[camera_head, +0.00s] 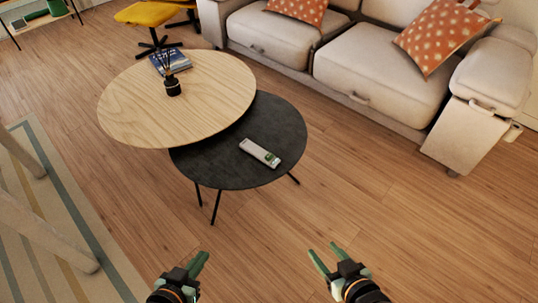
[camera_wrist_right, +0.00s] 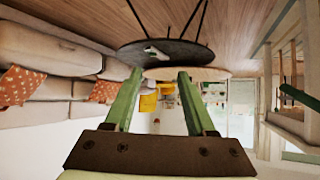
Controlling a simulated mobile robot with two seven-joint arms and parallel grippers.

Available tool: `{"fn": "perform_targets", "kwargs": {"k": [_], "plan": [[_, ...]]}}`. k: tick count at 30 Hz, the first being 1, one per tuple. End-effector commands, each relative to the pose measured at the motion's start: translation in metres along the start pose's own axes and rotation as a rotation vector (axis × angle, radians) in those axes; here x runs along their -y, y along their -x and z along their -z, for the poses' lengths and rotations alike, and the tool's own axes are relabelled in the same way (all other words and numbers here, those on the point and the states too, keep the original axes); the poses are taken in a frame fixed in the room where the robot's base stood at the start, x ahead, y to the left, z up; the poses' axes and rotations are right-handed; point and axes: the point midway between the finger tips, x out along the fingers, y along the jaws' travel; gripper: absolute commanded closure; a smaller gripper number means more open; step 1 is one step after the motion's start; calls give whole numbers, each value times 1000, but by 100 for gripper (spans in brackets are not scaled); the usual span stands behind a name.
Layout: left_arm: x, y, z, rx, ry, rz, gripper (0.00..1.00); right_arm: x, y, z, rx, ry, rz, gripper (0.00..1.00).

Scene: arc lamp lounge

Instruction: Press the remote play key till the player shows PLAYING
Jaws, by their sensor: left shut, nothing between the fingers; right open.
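The light grey remote (camera_head: 260,152), with a small green patch at one end, lies flat on the low dark round table (camera_head: 215,174). It also shows small in the right wrist view (camera_wrist_right: 155,54). Its separate keys are too small to tell apart. My left gripper (camera_head: 204,256) is shut and empty over the floor, in front of the tables. My right gripper (camera_head: 324,254) is open and empty, also over the floor, well apart from the remote. Its two green fingers stand apart in the right wrist view (camera_wrist_right: 159,74). I cannot make out a player or its display.
A larger light wooden round table (camera_head: 130,105) overlaps the dark table and holds a black diffuser (camera_head: 172,87) and a blue book (camera_head: 168,62). A beige sofa (camera_head: 375,75) stands behind at the right. A striped rug (camera_head: 52,200) lies at the left. Floor before the tables is clear.

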Motion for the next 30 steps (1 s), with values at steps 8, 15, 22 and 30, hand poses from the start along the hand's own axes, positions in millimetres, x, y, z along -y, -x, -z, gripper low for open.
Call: {"fn": "perform_targets", "kwargs": {"k": [8, 15, 22, 30], "plan": [[0, 0, 0, 0, 0, 0, 100, 0, 0, 0, 0, 0, 0, 49], [0, 0, 0, 0, 1, 0, 100, 0, 0, 0, 1, 0, 0, 76], [0, 0, 0, 0, 1, 1, 100, 0, 0, 0, 1, 0, 0, 100], [0, 0, 0, 0, 1, 1, 100, 0, 0, 0, 1, 0, 0, 100]]}}
